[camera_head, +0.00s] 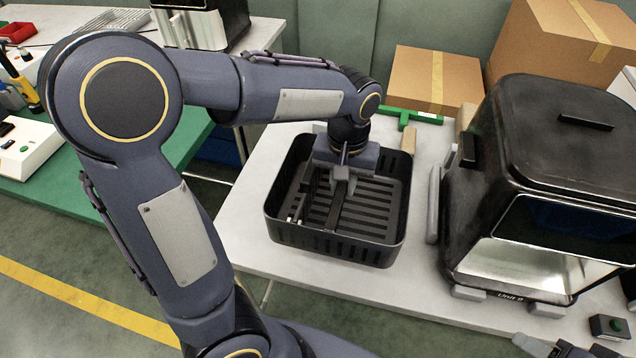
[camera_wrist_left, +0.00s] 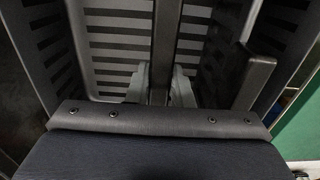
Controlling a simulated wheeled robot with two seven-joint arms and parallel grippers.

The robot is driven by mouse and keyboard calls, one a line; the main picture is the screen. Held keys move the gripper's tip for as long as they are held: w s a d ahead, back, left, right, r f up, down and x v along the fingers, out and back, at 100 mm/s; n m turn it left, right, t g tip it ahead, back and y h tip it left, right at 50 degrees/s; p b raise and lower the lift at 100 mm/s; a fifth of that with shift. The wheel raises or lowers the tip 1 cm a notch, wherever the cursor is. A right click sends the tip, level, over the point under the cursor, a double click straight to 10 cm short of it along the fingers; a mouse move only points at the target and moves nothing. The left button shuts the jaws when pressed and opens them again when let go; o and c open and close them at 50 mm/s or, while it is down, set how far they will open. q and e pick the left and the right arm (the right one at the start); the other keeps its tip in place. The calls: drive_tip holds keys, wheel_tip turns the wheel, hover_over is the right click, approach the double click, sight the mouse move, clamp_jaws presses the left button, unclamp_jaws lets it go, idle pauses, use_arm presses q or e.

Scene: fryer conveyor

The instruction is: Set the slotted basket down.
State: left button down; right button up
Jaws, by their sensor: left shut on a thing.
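The black slotted basket (camera_head: 385,250) is at the white table, left of the fryer, and looks level. I cannot tell whether its bottom touches the tabletop. My left gripper (camera_head: 342,186) reaches down inside the basket and is shut on its central bar. In the left wrist view, the gripper fingers (camera_wrist_left: 159,90) sit on both sides of the dark bar, with the slotted floor and wall of the basket (camera_wrist_left: 115,50) around it.
The black fryer (camera_head: 545,150) stands close to the right of the basket. Cardboard boxes (camera_head: 425,75) and a green-topped item (camera_head: 410,115) are behind it. The white table (camera_head: 270,170) has some free room left of the basket. A green table (camera_head: 150,180) is further left.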

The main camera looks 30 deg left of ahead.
use_arm(q)
drive_tip(key=p, duration=0.1)
hover_over(325, 189)
wheel_tip(325, 189, down, 3)
drive_tip(key=shift+r, duration=0.2)
drive_tip(key=a+f, duration=0.1)
drive_tip(key=f, duration=0.1)
drive_tip(key=w+a+f, duration=0.2)
drive_tip(key=a+f, duration=0.1)
drive_tip(key=shift+w+f, duration=0.2)
drive_tip(key=shift+f, duration=0.15)
drive_tip(key=f, duration=0.3)
drive_tip(key=shift+w+a+f+p, duration=0.1)
drive_tip(key=shift+a+f+p, duration=0.15)
drive_tip(key=shift+p, duration=0.1)
drive_tip(key=shift+f, duration=0.2)
drive_tip(key=c, duration=1.3)
unclamp_jaws()
drive_tip(key=shift+r, duration=0.15)
